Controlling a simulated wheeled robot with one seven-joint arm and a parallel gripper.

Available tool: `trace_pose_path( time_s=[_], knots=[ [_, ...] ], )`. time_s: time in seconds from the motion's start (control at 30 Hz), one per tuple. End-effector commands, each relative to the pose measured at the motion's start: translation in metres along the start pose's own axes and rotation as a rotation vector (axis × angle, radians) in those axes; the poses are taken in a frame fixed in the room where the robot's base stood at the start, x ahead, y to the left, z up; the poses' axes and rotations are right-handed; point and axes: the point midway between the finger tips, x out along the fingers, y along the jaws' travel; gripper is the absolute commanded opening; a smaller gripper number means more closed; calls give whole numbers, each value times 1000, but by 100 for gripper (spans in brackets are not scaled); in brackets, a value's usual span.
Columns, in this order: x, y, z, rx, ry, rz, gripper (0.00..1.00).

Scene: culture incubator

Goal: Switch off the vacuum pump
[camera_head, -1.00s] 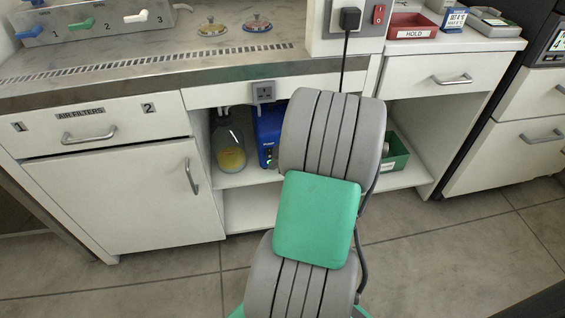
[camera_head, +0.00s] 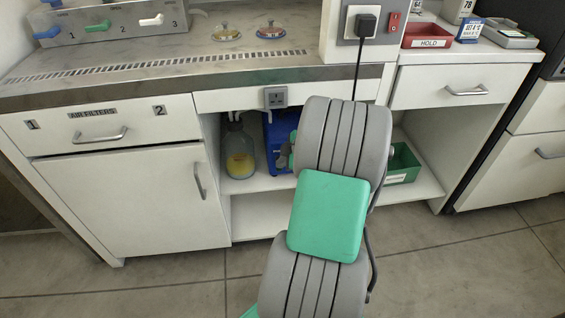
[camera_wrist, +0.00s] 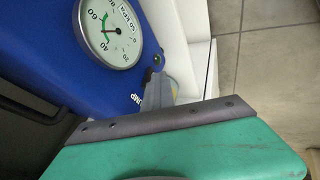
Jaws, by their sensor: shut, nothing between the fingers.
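The blue vacuum pump (camera_head: 276,128) stands on the shelf under the bench, its right part hidden behind my arm. In the wrist view the pump (camera_wrist: 60,50) fills the upper left, with a round white gauge (camera_wrist: 112,30) and part of a "PUMP" label. A small dark switch (camera_wrist: 157,60) with a green spot sits near the pump's edge. My gripper (camera_wrist: 158,82) is shut and empty, its grey fingertips right at the switch. I cannot tell whether they touch it. In the head view my gripper (camera_head: 286,157) is partly hidden in front of the pump.
A glass bottle with yellow liquid (camera_head: 239,160) stands left of the pump. A green bin (camera_head: 402,165) is on the shelf to the right. A grey socket (camera_head: 275,97) hangs at the bench edge above. A black cord (camera_head: 357,75) runs down behind my arm.

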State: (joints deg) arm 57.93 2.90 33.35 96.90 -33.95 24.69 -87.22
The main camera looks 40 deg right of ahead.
Motion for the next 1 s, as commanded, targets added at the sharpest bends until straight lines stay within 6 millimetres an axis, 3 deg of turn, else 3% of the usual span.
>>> trace_pose_path(
  time_s=[0.27,0.57,0.77,0.9,1.0],
  knots=[
    [-13,8,-6,-2,0,4,0],
    [-13,7,-6,-2,0,3,0],
    [-19,-3,-10,-3,1,3,0],
    [-34,-21,-19,-8,3,2,0],
    [-64,-17,-19,-8,1,5,0]
  ],
)
